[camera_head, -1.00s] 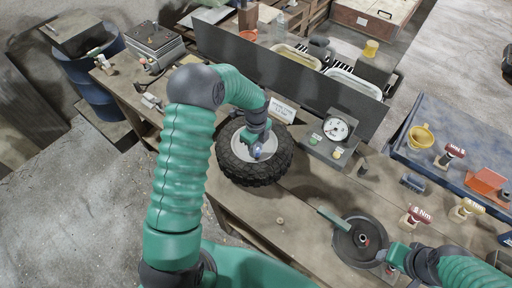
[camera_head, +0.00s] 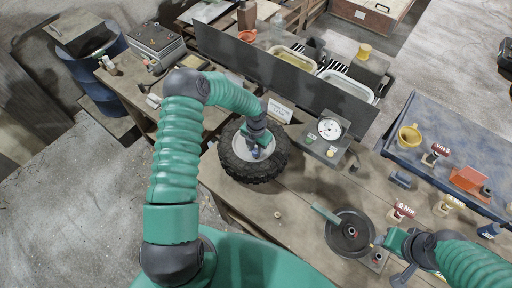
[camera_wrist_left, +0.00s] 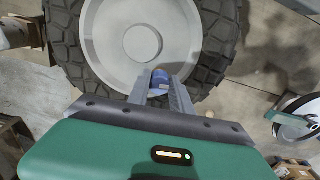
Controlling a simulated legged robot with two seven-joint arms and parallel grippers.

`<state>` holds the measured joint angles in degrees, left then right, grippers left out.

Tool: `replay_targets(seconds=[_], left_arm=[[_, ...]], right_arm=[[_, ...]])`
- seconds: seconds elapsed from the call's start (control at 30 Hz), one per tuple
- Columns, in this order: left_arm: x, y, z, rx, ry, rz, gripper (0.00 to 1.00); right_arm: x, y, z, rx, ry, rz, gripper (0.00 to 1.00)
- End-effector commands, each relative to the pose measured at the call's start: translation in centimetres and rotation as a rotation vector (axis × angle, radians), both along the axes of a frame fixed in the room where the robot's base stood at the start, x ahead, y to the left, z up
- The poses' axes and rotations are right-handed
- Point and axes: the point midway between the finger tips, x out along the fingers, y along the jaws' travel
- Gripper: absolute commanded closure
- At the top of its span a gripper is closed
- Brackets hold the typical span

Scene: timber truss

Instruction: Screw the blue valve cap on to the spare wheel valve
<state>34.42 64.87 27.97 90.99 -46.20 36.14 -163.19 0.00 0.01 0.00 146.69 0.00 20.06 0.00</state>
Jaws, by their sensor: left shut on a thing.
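The spare wheel (camera_head: 262,168) lies flat on the bench, with a knobbly black tyre and a pale grey rim. In the left wrist view its rim (camera_wrist_left: 115,60) fills the upper middle. My left gripper (camera_head: 255,150) reaches down over the rim. In the wrist view its two fingers (camera_wrist_left: 160,88) are shut on the blue valve cap (camera_wrist_left: 160,77) near the rim's edge. The valve is hidden under the cap and fingers, so I cannot tell whether the cap sits on it. My right gripper (camera_head: 381,240) is beside a dark round pan (camera_head: 338,232); its jaws are too small to read.
A gauge box (camera_head: 329,130) stands right of the wheel, close to the tyre. A dark upright panel (camera_head: 280,72) runs behind. The bench front near the small round piece (camera_head: 278,214) is mostly clear.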

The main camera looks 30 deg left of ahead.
Motion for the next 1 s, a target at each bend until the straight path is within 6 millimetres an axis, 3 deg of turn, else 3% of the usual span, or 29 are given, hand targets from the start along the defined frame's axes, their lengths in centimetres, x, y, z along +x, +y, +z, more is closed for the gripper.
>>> replay_targets(seconds=[0.1, 0.27, 0.83, 0.87, 1.0], left_arm=[[-0.1, -0.1, 0.8, -0.005, 0.002, -0.192, 1.00], [-0.2, -0.2, 0.5, -0.008, 0.003, -0.315, 1.00], [0.0, -0.1, -0.5, 0.001, -0.001, -0.337, 1.00], [0.0, -0.1, -0.3, 0.001, -0.001, -0.337, 0.70], [0.0, -0.1, -0.3, 0.000, -0.001, -0.337, 0.52]], right_arm=[[0.0, 0.0, 2.2, 0.000, 0.000, 0.000, 0.49], [0.0, 0.0, 4.1, 0.000, -0.001, 0.000, 0.49], [0.0, 0.0, 3.4, 0.000, 0.000, 0.000, 0.49], [0.0, 0.0, 3.5, 0.000, 0.000, 0.000, 0.49], [0.0, 0.0, 3.6, 0.000, 0.000, 0.000, 0.49]])
